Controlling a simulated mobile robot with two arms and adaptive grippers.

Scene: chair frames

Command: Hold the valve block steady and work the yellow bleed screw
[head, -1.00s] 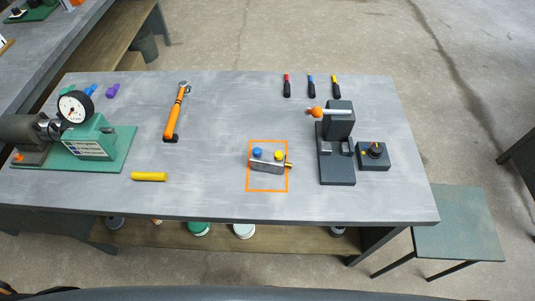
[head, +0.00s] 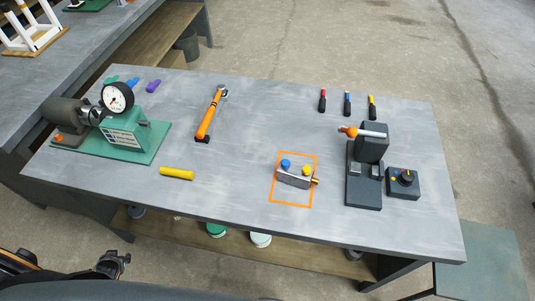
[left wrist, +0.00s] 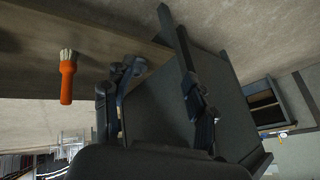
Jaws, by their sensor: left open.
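The grey valve block (head: 293,181) lies on the workbench inside an orange outlined square (head: 273,196). A blue knob (head: 285,163) and the yellow bleed screw (head: 307,170) stand on its top, and a brass fitting (head: 316,181) sticks out at its right end. My left gripper (head: 115,261) is at the lower left of the head view, off the bench's front edge and far from the block. In the left wrist view its two fingers (left wrist: 152,112) stand apart with nothing held between them. My right gripper is not in view.
A black stand with an orange-tipped lever (head: 364,190) and a black knob box (head: 404,184) stand right of the block. A yellow cylinder (head: 177,173), an orange-handled tool (head: 210,116) and a green gauge rig (head: 130,140) are to the left. The bench (head: 240,215) is bare around the block.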

